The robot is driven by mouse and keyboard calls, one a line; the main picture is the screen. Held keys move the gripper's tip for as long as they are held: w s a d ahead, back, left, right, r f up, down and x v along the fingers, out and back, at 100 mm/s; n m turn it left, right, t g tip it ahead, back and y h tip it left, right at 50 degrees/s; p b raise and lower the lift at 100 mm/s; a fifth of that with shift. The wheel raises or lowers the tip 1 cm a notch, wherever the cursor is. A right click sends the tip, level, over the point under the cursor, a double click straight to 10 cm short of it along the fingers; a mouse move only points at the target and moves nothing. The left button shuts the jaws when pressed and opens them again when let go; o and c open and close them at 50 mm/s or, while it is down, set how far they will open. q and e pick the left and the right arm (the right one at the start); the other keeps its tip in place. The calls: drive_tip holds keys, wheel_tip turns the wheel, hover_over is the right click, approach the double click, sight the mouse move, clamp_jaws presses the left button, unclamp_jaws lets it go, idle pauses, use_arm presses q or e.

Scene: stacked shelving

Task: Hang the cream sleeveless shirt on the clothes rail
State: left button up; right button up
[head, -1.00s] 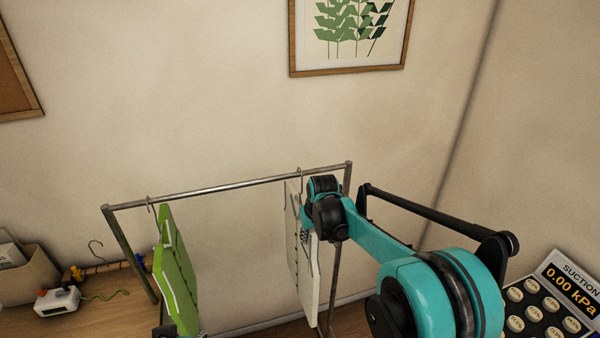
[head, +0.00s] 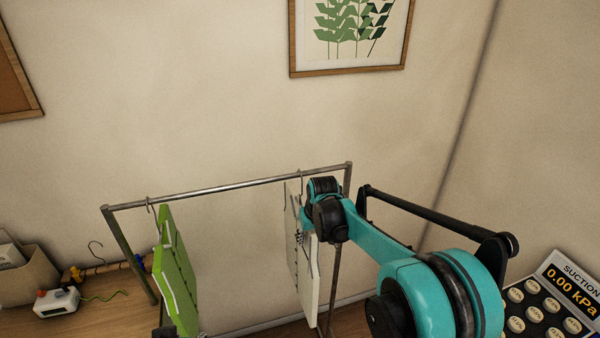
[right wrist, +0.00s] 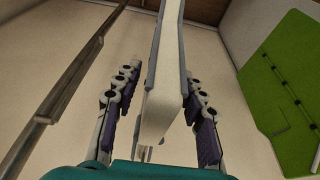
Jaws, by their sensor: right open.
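The cream sleeveless shirt (head: 298,262) hangs from a hook over the right part of the metal clothes rail (head: 230,185) in the head view. My right gripper (right wrist: 161,78) is open in the right wrist view, with one finger on each side of the cream shirt (right wrist: 166,85). Gaps show between the fingers and the shirt. In the head view my right wrist covers the shirt's right side and hides most of the fingers.
A green shirt (head: 176,270) hangs on the rail's left part; it also shows in the right wrist view (right wrist: 285,90). A small white device (head: 57,301) and a beige bin (head: 28,280) stand at lower left. A suction panel (head: 545,305) is at lower right. The rail's middle is free.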

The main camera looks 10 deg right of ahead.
drive_tip(key=shift+p+v, duration=1.95)
drive_tip(key=shift+v, duration=1.1)
drive_tip(key=o, duration=0.5)
drive_tip(key=shift+o, duration=0.2)
